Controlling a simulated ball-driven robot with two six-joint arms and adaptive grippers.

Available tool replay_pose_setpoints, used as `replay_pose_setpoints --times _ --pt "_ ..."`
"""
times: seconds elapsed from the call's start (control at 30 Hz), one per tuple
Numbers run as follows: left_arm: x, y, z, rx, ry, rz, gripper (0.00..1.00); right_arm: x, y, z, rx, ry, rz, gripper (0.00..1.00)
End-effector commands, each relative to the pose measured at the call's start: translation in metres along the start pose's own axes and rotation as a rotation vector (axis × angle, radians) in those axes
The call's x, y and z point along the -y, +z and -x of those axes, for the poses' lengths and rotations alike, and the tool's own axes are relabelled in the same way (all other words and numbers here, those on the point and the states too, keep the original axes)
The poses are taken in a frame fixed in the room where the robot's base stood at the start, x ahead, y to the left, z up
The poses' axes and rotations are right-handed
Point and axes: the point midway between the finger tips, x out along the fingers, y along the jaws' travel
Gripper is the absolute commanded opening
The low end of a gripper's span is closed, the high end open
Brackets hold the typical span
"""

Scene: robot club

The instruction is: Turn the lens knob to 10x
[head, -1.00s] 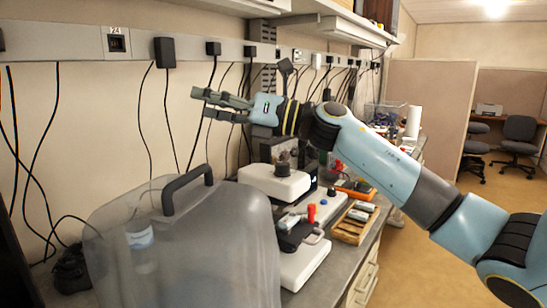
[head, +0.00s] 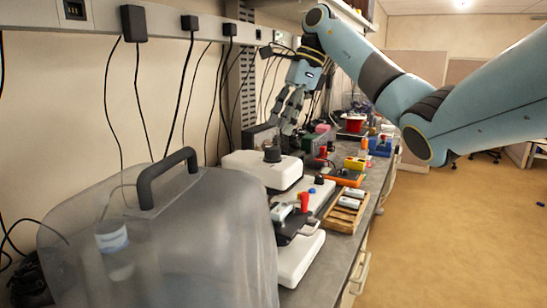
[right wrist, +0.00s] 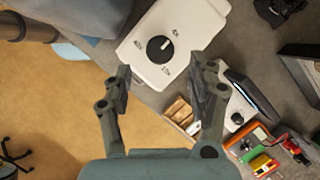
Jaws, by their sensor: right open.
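The lens knob (right wrist: 160,49) is a round black knob on the sloped top of a white device (right wrist: 196,18). Labels reading 4X, 10X and 40X stand around it. A pale mark on the knob seems to point toward 4X, but it is small. In the head view the knob (head: 272,155) stands on the white housing (head: 262,172). My right gripper (head: 284,122) points down, above and beyond the knob. In the right wrist view its fingers (right wrist: 163,82) are apart and empty, with the knob ahead between their tips, not touched. My left gripper is not in view.
A translucent cover with a dark handle (head: 165,235) fills the near left of the bench. A wooden tray (head: 346,212), a red-topped item (head: 304,202) and an orange tool (head: 344,178) lie right of the device. Cables hang along the wall. Open floor lies right.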

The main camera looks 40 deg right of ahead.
Motion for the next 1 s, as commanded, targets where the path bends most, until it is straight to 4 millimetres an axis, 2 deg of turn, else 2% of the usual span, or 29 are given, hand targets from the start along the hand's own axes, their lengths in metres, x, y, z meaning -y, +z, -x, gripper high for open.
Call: replay_pose_setpoints --times 0.03,0.3,0.43,0.7,1.0 --pt "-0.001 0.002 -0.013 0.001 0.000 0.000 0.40 0.000 -0.002 -0.016 0.001 0.001 0.000 0.58" --pt "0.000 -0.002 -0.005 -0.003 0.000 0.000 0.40 0.000 0.001 -0.050 0.001 0.000 0.000 0.58" --pt "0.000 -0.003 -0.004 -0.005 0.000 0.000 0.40 0.000 0.001 -0.057 0.001 0.000 0.000 0.58" --pt "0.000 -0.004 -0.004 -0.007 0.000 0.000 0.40 0.000 0.001 -0.059 0.001 -0.001 0.000 0.57" --pt "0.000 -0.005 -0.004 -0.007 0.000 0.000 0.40 0.000 0.001 -0.059 0.001 -0.001 0.000 0.18"
